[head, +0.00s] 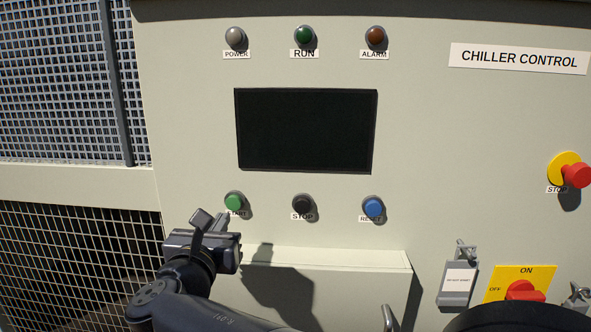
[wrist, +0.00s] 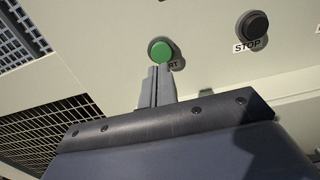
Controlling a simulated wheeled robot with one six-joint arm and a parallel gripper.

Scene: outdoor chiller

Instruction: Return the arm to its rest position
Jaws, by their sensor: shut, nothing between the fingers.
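My gripper (head: 208,217) is at the lower left of the head view, in front of the chiller control panel (head: 190,110). Its fingers are shut with nothing between them. The fingertips are just below the green START button (head: 234,202). In the wrist view the shut fingers (wrist: 161,68) point up at the green button (wrist: 160,52) and overlap its lower edge. I cannot tell whether they touch it. The START label is partly hidden by the fingers. My arm reaches in from the bottom of the head view.
A black STOP button (head: 302,204) and a blue RESET button (head: 373,208) sit to the right. A ledge (head: 330,257) juts out below. Mesh grilles (head: 60,80) are at left.

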